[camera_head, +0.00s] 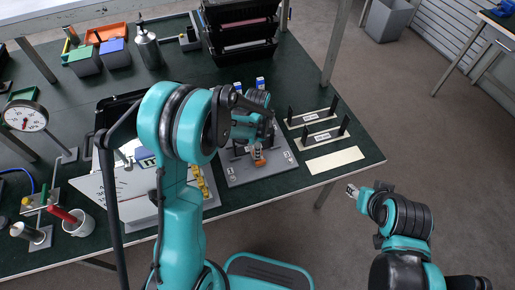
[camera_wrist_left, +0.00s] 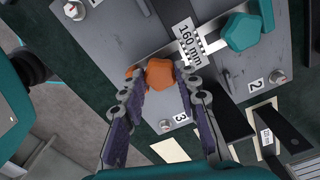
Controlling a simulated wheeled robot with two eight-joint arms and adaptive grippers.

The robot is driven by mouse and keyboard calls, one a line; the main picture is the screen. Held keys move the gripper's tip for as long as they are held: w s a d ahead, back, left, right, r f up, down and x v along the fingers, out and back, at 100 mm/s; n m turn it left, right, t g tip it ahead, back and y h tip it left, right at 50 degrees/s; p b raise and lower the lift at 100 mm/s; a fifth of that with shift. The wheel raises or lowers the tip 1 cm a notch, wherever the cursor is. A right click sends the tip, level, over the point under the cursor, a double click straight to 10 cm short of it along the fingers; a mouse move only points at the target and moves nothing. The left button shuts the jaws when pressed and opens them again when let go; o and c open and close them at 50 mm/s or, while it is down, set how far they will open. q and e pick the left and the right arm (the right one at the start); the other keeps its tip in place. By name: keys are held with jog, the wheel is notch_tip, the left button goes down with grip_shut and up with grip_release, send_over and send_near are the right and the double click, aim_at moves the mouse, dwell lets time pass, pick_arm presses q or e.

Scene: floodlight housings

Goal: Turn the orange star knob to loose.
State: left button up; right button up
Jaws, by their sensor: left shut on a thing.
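The orange star knob (camera_wrist_left: 160,74) sits on a grey plate (camera_wrist_left: 215,82) near the corner marked 3. It also shows in the head view (camera_head: 260,162), just below my left gripper (camera_head: 257,150). In the left wrist view my left gripper's two fingers (camera_wrist_left: 161,82) are on either side of the knob and shut on it. Part of the knob's rim is hidden by the fingers. A teal star knob (camera_wrist_left: 242,32) is on the same plate, near a label reading 160 mm. My right gripper (camera_head: 353,190) is beyond the table's front edge, too small to read.
Two racks with black posts (camera_head: 318,137) and a pale strip (camera_head: 335,160) lie right of the plate. Black stacked bins (camera_head: 240,40) stand behind.

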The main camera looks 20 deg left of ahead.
pick_arm(q)
jog(key=shift+n, duration=0.4)
jog(key=n, duration=0.3)
jog(key=shift+n+b, duration=0.3)
jog(key=shift+n, duration=0.1)
jog(key=n, duration=1)
jog(key=shift+b, duration=0.3)
jog(key=n, duration=0.4)
jog(key=shift+n, duration=0.3)
jog(key=o, duration=1.2)
jog(key=shift+c, duration=0.2)
